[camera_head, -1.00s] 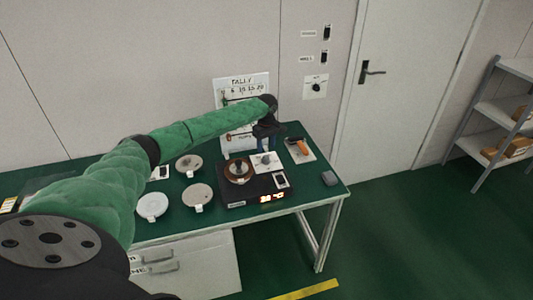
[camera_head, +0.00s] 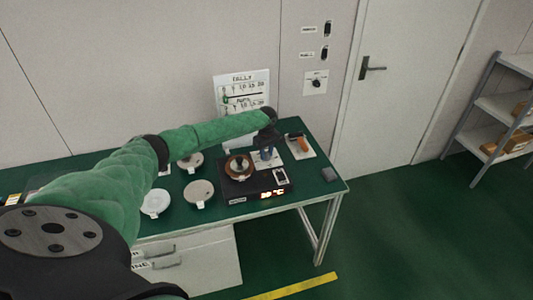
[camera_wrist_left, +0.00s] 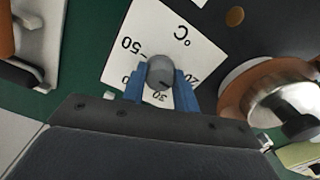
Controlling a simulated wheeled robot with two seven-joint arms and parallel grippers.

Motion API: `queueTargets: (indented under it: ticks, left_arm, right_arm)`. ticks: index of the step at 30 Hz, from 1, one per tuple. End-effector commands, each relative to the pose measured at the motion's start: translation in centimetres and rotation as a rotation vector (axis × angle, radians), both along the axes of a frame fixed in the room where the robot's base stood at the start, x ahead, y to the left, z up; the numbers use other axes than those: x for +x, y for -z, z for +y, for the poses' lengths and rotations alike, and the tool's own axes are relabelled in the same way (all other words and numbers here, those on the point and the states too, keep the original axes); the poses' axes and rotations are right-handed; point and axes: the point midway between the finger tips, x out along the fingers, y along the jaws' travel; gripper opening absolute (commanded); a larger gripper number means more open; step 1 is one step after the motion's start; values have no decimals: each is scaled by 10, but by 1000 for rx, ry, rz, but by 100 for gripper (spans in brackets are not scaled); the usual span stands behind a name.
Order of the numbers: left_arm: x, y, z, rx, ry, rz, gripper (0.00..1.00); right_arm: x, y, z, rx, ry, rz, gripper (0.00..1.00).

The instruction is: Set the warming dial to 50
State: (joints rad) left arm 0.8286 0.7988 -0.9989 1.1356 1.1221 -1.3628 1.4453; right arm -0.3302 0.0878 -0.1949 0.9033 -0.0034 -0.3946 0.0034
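The warming dial is a grey round knob (camera_wrist_left: 160,71) on a white plate (camera_wrist_left: 121,66) marked °C, with 50, 30 and 20 legible in the left wrist view. The knob's dark mark points toward 30. My left gripper (camera_wrist_left: 161,83) has its blue fingers on both sides of the knob, very near it; whether they press on it is unclear. The black warmer unit (camera_head: 238,190) has a glowing readout (camera_head: 272,193), apparently 30 °C. My right gripper is out of view.
A copper-coloured ring with a metal-topped piece (camera_head: 238,167) stands on the unit, close to the gripper. Several round plates (camera_head: 199,193) lie left of it. An orange-handled tool (camera_head: 297,139) lies to the right. A tally board (camera_head: 241,88) stands behind.

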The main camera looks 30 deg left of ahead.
Motion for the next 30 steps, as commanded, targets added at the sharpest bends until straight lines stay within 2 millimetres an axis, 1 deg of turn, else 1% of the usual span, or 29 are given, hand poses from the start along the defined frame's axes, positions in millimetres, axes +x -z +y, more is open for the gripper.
queueTargets:
  ticks: [1, 2, 8, 14, 20, 25, 30]
  left_arm:
    - [0, -1, 0, -1, 0, 0, 12]
    - [0, -1, 0, -1, 0, 0, 7]
    - [0, -1, -1, -1, 9, 0, 7]
    - [0, -1, 0, -1, 67, 0, 7]
    - [-1, 0, -1, -2, 200, 1, 7]
    - [-1, 0, -1, -2, 354, 1, 7]
    - [-1, 0, 0, -2, 517, 0, 7]
  right_arm:
    - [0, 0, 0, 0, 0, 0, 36]
    - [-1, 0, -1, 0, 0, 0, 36]
    - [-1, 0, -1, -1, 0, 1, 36]
    - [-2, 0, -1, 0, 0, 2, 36]
    - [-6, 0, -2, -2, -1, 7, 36]
    - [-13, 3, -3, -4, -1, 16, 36]
    - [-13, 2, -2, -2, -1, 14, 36]
